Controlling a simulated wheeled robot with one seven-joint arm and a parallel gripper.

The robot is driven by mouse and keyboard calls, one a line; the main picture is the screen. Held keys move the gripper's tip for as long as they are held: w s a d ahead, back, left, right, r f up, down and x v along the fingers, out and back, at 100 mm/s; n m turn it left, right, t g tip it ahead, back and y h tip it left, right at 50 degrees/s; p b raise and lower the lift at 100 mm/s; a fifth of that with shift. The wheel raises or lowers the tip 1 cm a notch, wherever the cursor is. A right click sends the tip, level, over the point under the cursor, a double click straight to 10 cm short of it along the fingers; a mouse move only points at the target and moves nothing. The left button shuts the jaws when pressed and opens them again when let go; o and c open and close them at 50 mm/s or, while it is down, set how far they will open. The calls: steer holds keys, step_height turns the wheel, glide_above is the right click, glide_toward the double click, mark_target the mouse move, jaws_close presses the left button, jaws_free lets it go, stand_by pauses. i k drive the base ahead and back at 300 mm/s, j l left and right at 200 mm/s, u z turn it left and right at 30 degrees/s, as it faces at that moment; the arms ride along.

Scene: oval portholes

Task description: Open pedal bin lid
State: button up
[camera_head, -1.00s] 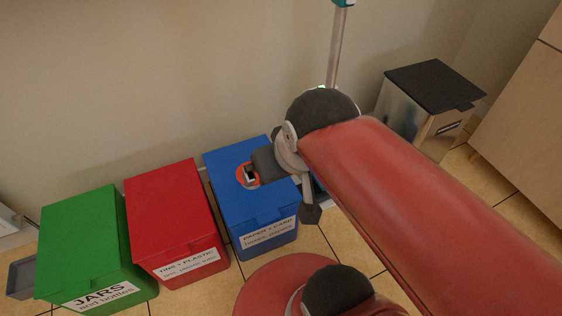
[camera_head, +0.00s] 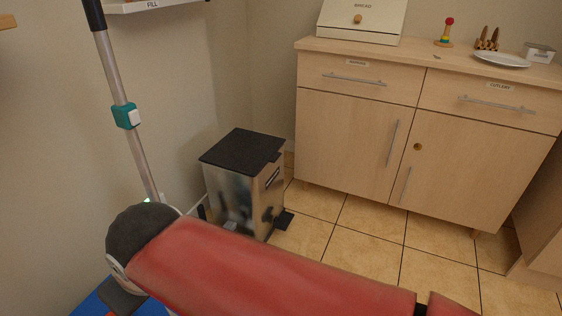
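The pedal bin (camera_head: 228,196) stands on the tiled floor by the wall, left of the cabinet. It has a shiny metal body and a flat black lid (camera_head: 243,146), which is down and shut. A black pedal (camera_head: 285,220) sticks out low at its front right. My red arm crosses the bottom of the view in front of the bin and hides part of the floor there. My gripper's fingers do not show; the arm's dark end parts run off the lower left.
A wooden cabinet (camera_head: 343,134) with drawers and doors stands to the right. A pole with a teal clamp (camera_head: 127,115) stands left of the bin. The floor between the pedal bin and cabinet is clear.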

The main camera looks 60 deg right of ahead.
mark_target(242, 151)
steer(key=z, duration=1.8)
steer(key=i+l+u, duration=0.2)
steer(key=i+l, duration=0.25)
steer(key=l, duration=0.15)
